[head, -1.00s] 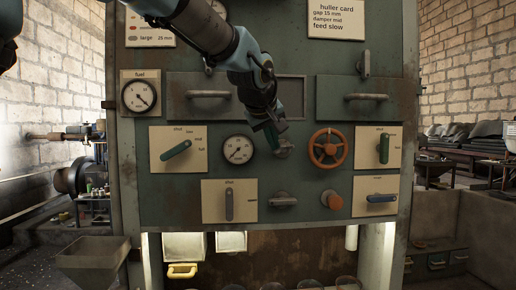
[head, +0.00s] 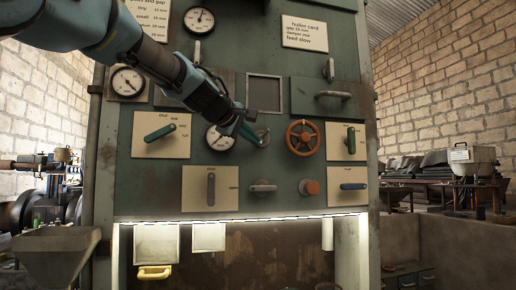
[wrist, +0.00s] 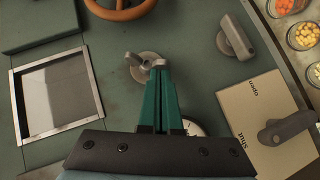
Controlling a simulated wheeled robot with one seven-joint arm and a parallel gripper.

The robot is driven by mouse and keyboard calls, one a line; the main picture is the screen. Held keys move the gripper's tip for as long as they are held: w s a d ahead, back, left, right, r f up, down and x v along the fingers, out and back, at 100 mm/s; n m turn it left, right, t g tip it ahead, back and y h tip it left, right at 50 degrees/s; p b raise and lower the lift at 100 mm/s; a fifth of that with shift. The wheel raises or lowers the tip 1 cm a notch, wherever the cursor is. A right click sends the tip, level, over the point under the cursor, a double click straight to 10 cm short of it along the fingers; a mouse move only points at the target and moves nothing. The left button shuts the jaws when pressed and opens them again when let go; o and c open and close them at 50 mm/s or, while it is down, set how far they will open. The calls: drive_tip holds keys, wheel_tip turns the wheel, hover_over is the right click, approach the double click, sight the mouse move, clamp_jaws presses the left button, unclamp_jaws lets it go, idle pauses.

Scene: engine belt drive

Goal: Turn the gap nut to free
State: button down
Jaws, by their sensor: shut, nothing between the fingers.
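The gap nut appears to be the grey wing nut on a round base (wrist: 150,66) on the green panel; it carries no readable label here. In the head view the nut (head: 262,137) sits between a dial and the orange handwheel. My gripper (wrist: 160,68) has its dark green fingers together, with nothing between them. In the wrist view the fingertips lie at the nut's near wing; I cannot tell whether they touch it.
The orange handwheel (head: 303,138) is right of the nut. A green lever (head: 160,132) on a cream plate is to the left. Below are a grey lever (head: 211,189), a grey knob (head: 263,187) and an orange knob (head: 309,187). A framed window (head: 264,93) is above.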

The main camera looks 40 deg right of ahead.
drive_tip(key=f+n+h+b, duration=0.1)
drive_tip(key=b, duration=0.3)
drive_tip(key=n+h+b, duration=0.1)
drive_tip(key=b, duration=0.4)
drive_tip(key=shift+s+d+f+h, duration=0.1)
drive_tip(key=shift+d+f+h, duration=0.05)
drive_tip(key=shift+f+h, duration=0.25)
drive_tip(key=shift+r+b, duration=0.1)
drive_tip(key=shift+b, duration=0.55)
